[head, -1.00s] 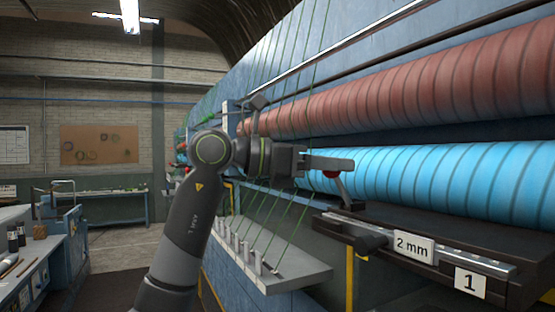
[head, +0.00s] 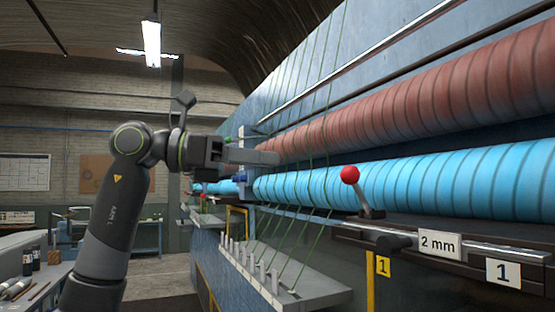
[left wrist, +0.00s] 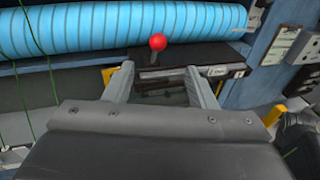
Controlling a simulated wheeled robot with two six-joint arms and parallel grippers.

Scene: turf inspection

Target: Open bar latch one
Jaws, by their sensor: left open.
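Bar latch one shows in the head view as a red ball knob (head: 350,174) on a short grey lever (head: 365,201), leaning up and left from a dark bar (head: 440,256) with a "2 mm" plate and a "1" plate (head: 503,272). My left gripper (head: 270,158) is open and empty, left of the knob and apart from it. In the left wrist view the red knob (left wrist: 157,42) stands beyond the fingertips (left wrist: 160,70), between them in the picture. The lever's lower part is small and hard to make out there. My right gripper is in neither view.
A blue ribbed roller (head: 430,174) and a red one (head: 420,105) run along the machine behind the knob. Green cords (head: 310,130) slant down to a grey shelf with pegs (head: 300,292). A workbench (head: 30,270) stands at the left, with open floor between.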

